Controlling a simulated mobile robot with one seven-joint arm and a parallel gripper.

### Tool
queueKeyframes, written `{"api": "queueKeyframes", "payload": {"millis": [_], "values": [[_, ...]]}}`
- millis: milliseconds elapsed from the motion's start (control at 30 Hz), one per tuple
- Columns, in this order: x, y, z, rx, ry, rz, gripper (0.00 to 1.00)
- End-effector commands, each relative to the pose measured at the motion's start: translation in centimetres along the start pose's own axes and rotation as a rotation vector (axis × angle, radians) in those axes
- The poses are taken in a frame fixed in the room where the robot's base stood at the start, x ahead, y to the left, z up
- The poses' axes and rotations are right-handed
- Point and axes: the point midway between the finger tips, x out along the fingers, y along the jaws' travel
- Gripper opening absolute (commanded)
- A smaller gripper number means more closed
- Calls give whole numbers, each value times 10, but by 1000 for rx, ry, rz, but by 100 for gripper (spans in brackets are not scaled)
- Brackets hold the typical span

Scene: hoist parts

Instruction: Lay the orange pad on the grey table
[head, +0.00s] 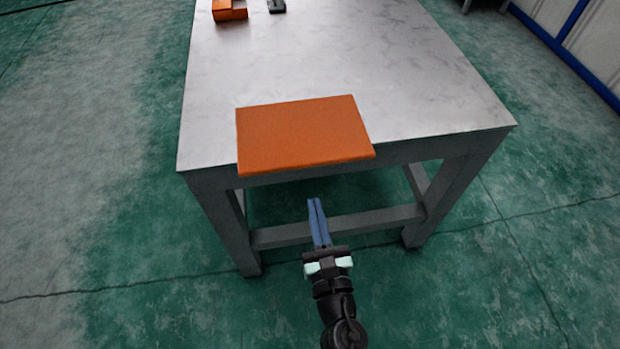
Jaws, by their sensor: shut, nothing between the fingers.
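The orange pad (302,133) is a flat rectangle in the head view. It lies on the grey table (340,60) at the near edge, and its front part appears to reach over that edge. My gripper (316,202) has blue fingers that are closed together with nothing between them. It is in front of the table's near side, below the pad in the picture and apart from it.
An orange block (229,11) and a small dark grey part (276,6) sit at the far left of the table. The tabletop's middle and right are clear. Table legs and a crossbar (375,221) stand near my gripper. Green floor surrounds the table.

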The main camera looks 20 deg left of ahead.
Motion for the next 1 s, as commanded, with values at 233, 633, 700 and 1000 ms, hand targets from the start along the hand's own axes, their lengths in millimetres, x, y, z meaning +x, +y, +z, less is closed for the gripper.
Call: {"api": "queueKeyframes", "payload": {"millis": [233,633,700,1000], "values": [[48,0,1,0,-2,0,0],[72,0,0,1,0,0,0],[72,0,0,1,0,0,0],[81,0,-1,-1,-2,1,0]]}}
